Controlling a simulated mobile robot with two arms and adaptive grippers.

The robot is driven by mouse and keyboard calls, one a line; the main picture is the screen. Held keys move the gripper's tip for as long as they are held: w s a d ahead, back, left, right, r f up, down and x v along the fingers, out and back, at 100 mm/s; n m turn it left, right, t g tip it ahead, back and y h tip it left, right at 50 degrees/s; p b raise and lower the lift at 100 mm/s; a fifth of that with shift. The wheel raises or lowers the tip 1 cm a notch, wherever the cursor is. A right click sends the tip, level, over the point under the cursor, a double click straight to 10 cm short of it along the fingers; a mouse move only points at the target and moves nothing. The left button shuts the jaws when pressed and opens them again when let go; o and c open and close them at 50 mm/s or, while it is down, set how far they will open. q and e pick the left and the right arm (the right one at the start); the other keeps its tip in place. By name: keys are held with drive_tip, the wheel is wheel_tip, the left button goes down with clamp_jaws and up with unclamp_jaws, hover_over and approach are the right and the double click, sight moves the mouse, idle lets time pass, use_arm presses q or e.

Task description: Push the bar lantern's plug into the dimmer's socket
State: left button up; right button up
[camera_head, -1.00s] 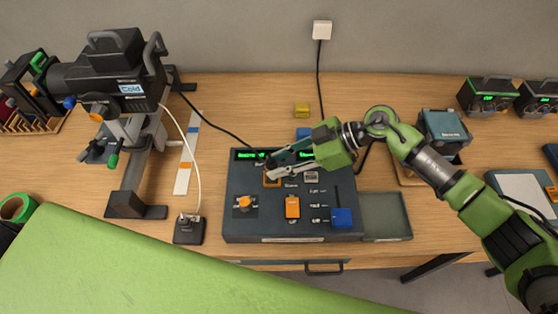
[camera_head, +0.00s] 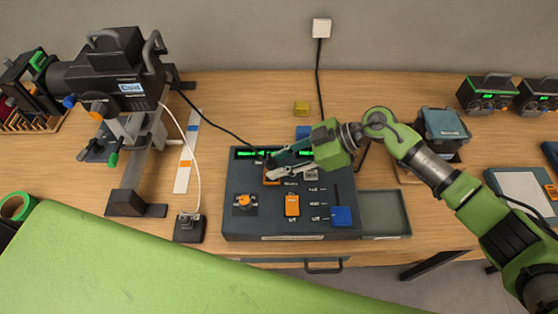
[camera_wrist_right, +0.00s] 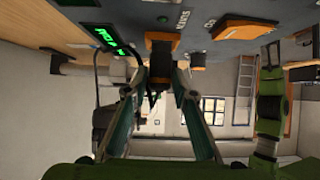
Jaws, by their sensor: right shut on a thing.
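The dimmer (camera_head: 262,222) is a dark box in the middle of the table, with faders, a knob and green displays. Its orange-edged socket (camera_head: 272,181) is near the upper left of its top and shows in the wrist view (camera_wrist_right: 168,38). My right gripper (camera_head: 270,165) is shut on a dark plug, which shows in the wrist view (camera_wrist_right: 160,68) against the socket's face. I cannot tell how deep the plug sits. A black cord (camera_head: 215,122) runs from the lantern (camera_head: 105,78) at the left to the gripper. My left gripper is out of view.
A white cord (camera_head: 195,160) drops from the lantern to a small black box (camera_head: 188,230) left of the dimmer. An empty grey tray (camera_head: 384,212) is on the dimmer's right. Yellow (camera_head: 302,108) and blue (camera_head: 303,132) blocks lie behind it.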

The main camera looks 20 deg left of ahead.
drive_tip(key=shift+f, duration=0.45)
idle(0.6)
idle(0.4)
drive_tip(key=o, duration=1.2)
